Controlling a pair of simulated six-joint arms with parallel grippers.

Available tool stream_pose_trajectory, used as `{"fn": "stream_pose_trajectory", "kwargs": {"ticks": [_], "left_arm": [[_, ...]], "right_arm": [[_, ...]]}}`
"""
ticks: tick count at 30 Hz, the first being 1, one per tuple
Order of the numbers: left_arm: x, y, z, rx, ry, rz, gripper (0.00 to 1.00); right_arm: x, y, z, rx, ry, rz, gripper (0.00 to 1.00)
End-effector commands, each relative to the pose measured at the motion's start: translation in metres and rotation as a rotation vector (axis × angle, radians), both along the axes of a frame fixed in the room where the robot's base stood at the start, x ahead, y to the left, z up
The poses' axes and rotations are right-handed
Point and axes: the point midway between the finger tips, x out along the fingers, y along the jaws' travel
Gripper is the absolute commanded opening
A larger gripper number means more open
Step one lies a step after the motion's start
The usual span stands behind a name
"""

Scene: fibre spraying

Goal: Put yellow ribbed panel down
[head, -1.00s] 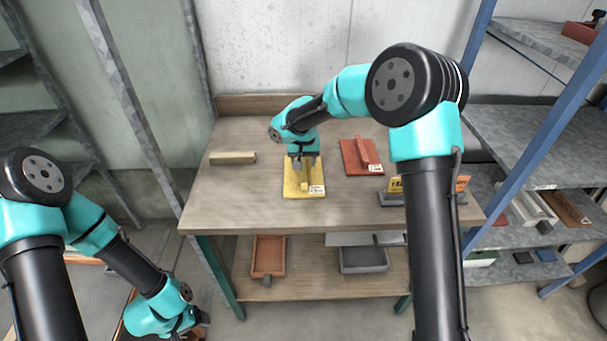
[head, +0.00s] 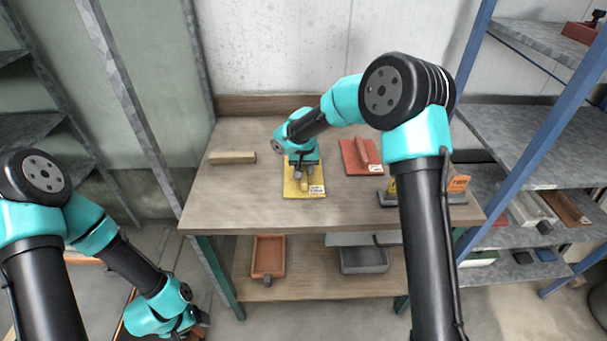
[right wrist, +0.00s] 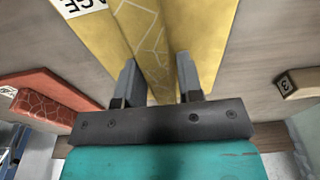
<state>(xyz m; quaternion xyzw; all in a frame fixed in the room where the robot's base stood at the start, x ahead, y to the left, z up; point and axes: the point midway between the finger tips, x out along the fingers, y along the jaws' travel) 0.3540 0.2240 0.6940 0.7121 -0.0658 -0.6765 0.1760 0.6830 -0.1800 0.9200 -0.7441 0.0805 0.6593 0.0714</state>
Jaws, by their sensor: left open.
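The yellow ribbed panel (head: 290,189) lies flat on the workbench, with a white label at its front right corner. In the right wrist view the panel (right wrist: 205,35) fills the upper middle, and its raised rib runs between my fingers. My right gripper (head: 305,172) is over the panel. In the right wrist view the right gripper (right wrist: 158,78) has its fingers apart, one on each side of the rib, with gaps showing. Whether a finger touches the panel is unclear. My left gripper (head: 190,325) is open, low at the left, away from the bench; its fingertips are hard to see.
On the workbench (head: 230,205), a red panel (head: 352,160) lies right of the yellow one. A pale wooden block (head: 232,157) is at the left. A grey holder (head: 455,199) with an orange sign stands at the right, partly behind my right arm. The bench's front left is clear.

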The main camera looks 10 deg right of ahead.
Motion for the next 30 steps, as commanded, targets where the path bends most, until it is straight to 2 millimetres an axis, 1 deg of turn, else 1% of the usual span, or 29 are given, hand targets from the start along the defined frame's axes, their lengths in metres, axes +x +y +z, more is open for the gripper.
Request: {"fn": "stream_pose_trajectory", "kwargs": {"ticks": [1, 2, 10, 26, 30], "left_arm": [[0.0000, 0.0000, 0.0000, 0.000, 0.000, 0.000, 0.66], [0.0000, 0.0000, 0.0000, 0.000, 0.000, 0.000, 0.66], [0.0000, 0.0000, 0.0000, 0.000, 0.000, 0.000, 0.66], [0.0000, 0.0000, 0.0000, 0.000, 0.000, 0.000, 0.66], [0.0000, 0.0000, 0.0000, 0.000, 0.000, 0.000, 0.66]], "right_arm": [[0.0000, 0.0000, 0.0001, 0.000, 0.000, 0.000, 0.29], [0.0000, 0.0000, 0.0001, 0.000, 0.000, 0.000, 0.26], [0.0000, 0.0000, 0.0001, 0.000, 0.000, 0.000, 0.01], [0.0005, 0.0000, 0.0015, 0.001, -0.002, 0.000, 0.00], [0.0007, 0.0000, 0.0051, 0.000, -0.003, -0.001, 0.00]]}}
